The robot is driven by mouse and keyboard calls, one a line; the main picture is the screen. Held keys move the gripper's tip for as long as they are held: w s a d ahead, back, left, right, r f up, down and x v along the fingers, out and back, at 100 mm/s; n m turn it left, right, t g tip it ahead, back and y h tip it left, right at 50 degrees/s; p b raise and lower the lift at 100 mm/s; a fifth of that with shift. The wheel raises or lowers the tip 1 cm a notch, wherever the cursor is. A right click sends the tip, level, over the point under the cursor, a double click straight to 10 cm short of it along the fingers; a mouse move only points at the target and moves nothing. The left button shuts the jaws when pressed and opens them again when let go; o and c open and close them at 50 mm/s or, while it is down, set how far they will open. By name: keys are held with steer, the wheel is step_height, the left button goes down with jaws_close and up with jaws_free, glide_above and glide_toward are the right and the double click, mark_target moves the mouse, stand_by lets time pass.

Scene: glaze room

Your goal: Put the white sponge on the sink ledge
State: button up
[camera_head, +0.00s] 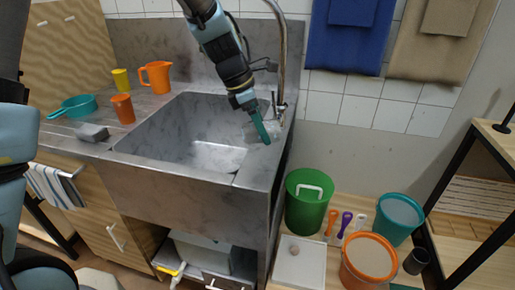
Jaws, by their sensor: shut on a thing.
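My gripper (262,131) reaches down from the top, its teal fingers low over the right-hand sink ledge (262,165), near the foot of the tap. It is shut on a small pale thing at the fingertips, which I take for the white sponge (274,129). The fingers hide most of it, so its outline is hard to make out. I cannot tell whether it touches the ledge. A grey block (93,132) lies on the counter left of the basin.
The tap (282,60) rises close to my gripper's right. Left of the basin (205,135) stand an orange jug (156,77), an orange cup (123,109), a yellow cup (121,79) and a teal pan (77,105). A green bucket (304,210) stands below, right of the sink. The front right ledge looks clear.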

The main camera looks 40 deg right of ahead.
mark_target(250, 126)
steer(key=shift+f+p, duration=0.4)
steer(key=shift+f, duration=3)
steer(key=shift+f, duration=0.15)
steer(key=o, duration=1.1)
steer(key=b+v, duration=0.1)
steer(key=v, duration=1.1)
steer(key=shift+a, duration=0.1)
steer(key=w+a+m+t, duration=0.25)
steer(key=w+a, duration=0.35)
steer(key=a, duration=0.6)
steer(key=a+f+m+y, duration=0.1)
steer(key=a+m, duration=0.2)
steer(key=a, duration=0.6)
steer(key=s+a+f+m+t+y, duration=0.1)
steer(key=a+m, duration=0.3)
steer(key=a, duration=0.5)
steer(key=s+a+f+m+y, duration=0.1)
steer(key=a+m, duration=0.3)
steer(key=a, duration=0.5)
steer(key=shift+a+f+y, duration=0.25)
steer(key=shift+a+y, duration=0.05)
